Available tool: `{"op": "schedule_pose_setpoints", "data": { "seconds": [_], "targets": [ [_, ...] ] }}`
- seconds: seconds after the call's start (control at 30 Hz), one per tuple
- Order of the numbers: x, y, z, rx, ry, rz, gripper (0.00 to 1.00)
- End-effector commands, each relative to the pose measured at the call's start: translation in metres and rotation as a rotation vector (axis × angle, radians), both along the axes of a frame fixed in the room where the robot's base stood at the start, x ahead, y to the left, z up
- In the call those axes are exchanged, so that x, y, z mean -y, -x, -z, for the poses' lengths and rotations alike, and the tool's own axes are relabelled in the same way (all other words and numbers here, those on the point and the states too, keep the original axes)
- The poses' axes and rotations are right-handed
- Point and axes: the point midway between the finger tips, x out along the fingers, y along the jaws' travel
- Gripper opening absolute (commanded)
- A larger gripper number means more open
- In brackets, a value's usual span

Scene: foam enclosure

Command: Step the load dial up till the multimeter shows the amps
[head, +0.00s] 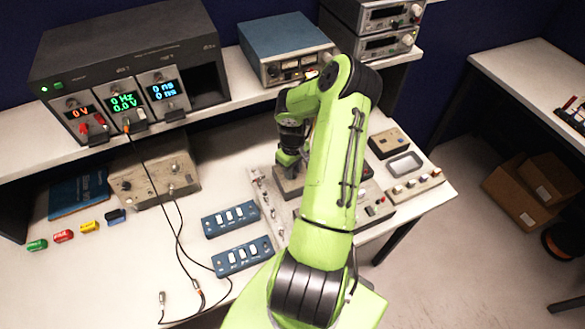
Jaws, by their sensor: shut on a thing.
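My gripper (286,163) points down onto a dark brown box (289,188) on the lower bench, behind my green arm. It is shut on a dial on that box, which looks to be the load dial. The fingers and arm hide the dial, so its setting cannot be read. I cannot tell for sure which unit is the multimeter. A panel with a grey display window (404,165) lies right of my arm, and no figures can be read on it.
A rack with three lit displays (122,102) and a blue meter unit (287,45) stand on the shelf. Two blue switch strips (231,219) (243,256) and black cables (178,235) lie left of my arm. Small coloured blocks (63,236) sit at the far left.

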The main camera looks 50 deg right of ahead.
Motion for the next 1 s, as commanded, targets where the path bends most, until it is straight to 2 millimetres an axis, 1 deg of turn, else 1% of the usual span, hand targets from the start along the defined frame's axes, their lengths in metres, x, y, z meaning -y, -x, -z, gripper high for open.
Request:
{"op": "schedule_pose_setpoints", "data": {
  "seconds": [0.17,0.37,0.57,1.0],
  "targets": [
    [0.0001,-0.0001,0.0000,0.000,0.001,0.008,0.00],
    [0.0007,0.0000,0.0001,0.000,0.003,0.072,0.00],
    [0.0008,-0.0003,0.0006,0.000,0.004,0.207,0.00],
    [0.0009,-0.0009,0.0007,0.003,0.003,0.568,0.00]
  ]
}}
